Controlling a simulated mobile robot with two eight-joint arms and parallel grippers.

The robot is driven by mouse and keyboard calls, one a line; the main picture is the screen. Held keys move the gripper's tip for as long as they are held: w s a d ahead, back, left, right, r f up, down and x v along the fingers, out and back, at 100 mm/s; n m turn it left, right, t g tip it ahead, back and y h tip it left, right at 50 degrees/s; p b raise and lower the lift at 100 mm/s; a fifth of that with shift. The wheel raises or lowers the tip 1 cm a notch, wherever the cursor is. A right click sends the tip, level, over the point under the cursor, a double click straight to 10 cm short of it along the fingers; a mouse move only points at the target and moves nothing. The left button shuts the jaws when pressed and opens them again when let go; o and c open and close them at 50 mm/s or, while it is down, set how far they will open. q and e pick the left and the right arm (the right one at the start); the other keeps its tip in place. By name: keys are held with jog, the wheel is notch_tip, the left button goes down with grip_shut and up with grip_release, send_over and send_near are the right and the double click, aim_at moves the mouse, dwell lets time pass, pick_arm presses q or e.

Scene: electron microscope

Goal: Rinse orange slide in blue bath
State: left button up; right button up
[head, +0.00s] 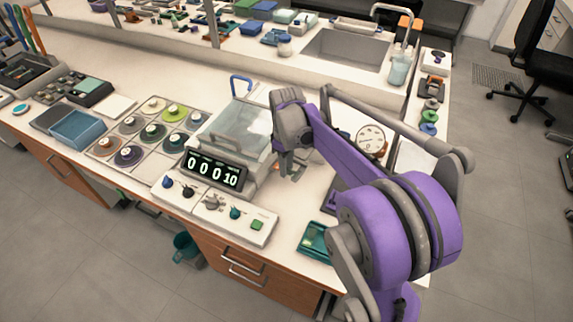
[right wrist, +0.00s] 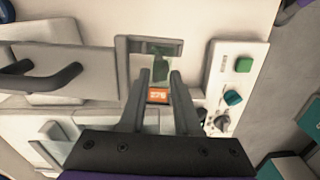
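My right gripper (head: 289,168) is over the front right part of the bench, beside the timer device. In the right wrist view, the two fingers (right wrist: 159,78) close in on the sides of the orange slide (right wrist: 158,96), whose orange label reads 276. The slide's clear part seems to extend beyond the fingertips, over a grey rectangular frame; whether it touches the frame I cannot tell. An open blue container (head: 82,134), which may be the blue bath, stands on the left part of the bench. My left gripper is not in view.
A dial gauge (head: 371,140) is behind my right arm. A teal tray (head: 314,240) lies near the front edge.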

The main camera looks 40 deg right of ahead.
jog(key=shift+r+p, duration=1.6)
jog(key=shift+r, duration=0.9)
